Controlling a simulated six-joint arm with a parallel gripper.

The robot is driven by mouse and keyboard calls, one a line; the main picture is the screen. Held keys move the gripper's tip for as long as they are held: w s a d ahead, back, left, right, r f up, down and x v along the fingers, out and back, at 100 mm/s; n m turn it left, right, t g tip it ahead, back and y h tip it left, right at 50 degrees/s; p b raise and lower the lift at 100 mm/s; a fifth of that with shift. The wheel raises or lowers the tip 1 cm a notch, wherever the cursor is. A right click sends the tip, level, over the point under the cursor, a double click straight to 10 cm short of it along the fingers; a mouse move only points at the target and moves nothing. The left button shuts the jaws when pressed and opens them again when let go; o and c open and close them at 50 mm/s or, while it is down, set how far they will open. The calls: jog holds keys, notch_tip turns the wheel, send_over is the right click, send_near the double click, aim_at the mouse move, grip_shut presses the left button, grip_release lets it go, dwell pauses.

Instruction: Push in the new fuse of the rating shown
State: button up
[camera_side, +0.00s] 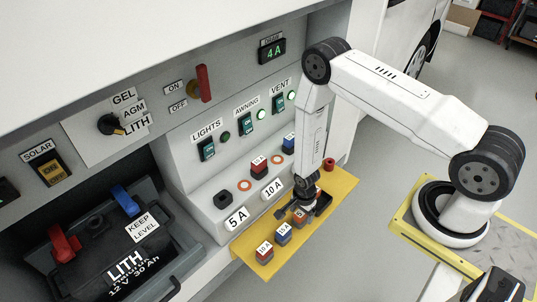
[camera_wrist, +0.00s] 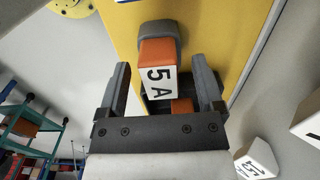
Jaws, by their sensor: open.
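My gripper (camera_side: 308,206) is low over the yellow shelf (camera_side: 335,188), its jaws open. In the wrist view, the gripper (camera_wrist: 162,72) has one finger on each side of an orange fuse marked 5 A (camera_wrist: 157,52), with gaps visible. This orange fuse (camera_side: 299,217) is partly hidden by the gripper in the side view. A blue 15 A fuse (camera_side: 283,233) and a red 10 A fuse (camera_side: 264,252) stand nearer on the shelf. A dark socket (camera_side: 223,199) above the 5 A label (camera_side: 237,219) looks empty. A small display (camera_side: 272,50) reads 4 A in green.
On the panel, a red fuse (camera_side: 259,166) stands above the 10 A label (camera_side: 272,189), and a blue fuse (camera_side: 289,143) sits farther right. Switches for lights (camera_side: 207,149), awning and vent are above. A small red round thing (camera_side: 328,164) is at the shelf's far end.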

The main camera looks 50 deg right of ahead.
jog(key=shift+f, duration=0.1)
jog(key=shift+c, duration=0.2)
grip_shut()
jog(key=shift+r, duration=0.2)
dwell(0.4)
jog(key=shift+r, duration=0.85)
jog(key=s+r, duration=1.1)
jog(key=s, duration=0.3)
jog(key=shift+a, duration=0.35)
jog(key=shift+w, duration=0.1)
